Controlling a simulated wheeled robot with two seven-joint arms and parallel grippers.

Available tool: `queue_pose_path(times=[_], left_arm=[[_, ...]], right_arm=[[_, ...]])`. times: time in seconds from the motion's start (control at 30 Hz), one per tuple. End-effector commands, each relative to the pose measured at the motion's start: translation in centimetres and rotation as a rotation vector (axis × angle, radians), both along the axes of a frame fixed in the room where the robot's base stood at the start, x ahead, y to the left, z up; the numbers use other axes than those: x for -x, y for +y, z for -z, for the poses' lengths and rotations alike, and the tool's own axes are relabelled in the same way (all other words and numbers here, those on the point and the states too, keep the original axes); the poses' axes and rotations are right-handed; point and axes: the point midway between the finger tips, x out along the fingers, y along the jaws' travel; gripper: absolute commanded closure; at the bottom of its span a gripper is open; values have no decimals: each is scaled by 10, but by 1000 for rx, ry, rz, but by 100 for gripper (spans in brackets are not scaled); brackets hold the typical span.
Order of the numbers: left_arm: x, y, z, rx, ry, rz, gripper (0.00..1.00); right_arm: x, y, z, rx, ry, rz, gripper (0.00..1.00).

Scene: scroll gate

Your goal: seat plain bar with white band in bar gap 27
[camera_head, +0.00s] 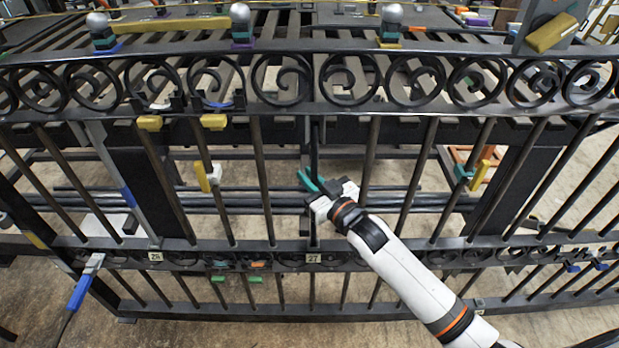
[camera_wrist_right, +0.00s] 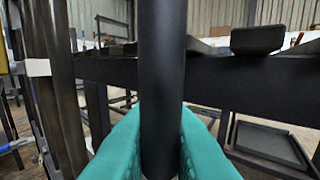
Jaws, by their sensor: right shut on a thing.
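The gate has a scroll rail (camera_head: 300,108) above and a lower rail (camera_head: 222,245). My right gripper (camera_head: 315,185), with teal fingers, is at the gate's middle, above the label 27 (camera_head: 313,258). It is shut on a dark upright bar (camera_head: 314,150), which stands in line with that label. In the right wrist view the bar (camera_wrist_right: 162,70) is plain, round and black between the teal fingers (camera_wrist_right: 160,145). No white band shows on its visible part. Whether its ends sit in the rails cannot be told. My left gripper is not in view.
Neighbouring bars (camera_head: 260,180) stand on both sides. Label 26 (camera_head: 155,257) is to the left. A blue-handled clamp (camera_head: 80,290) hangs at the lower left. Yellow blocks (camera_head: 150,123) sit under the upper rail. Dark horizontal bars lie behind the gate.

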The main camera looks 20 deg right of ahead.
Motion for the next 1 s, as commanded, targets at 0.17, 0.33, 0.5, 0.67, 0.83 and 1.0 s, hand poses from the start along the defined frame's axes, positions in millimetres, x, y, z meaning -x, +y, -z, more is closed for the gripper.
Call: queue_pose_path(times=[0.17,0.33,0.5,0.67,0.83,1.0], left_arm=[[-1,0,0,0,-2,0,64],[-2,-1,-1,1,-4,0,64],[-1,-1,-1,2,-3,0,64],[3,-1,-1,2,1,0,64],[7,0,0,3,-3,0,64],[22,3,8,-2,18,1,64]], right_arm=[[-1,-2,1,5,3,4,80],[-1,-1,0,3,2,3,61],[0,-1,3,3,7,3,61],[6,-3,2,1,6,2,61],[31,-12,2,2,7,2,61],[65,-24,3,2,7,1,61]])
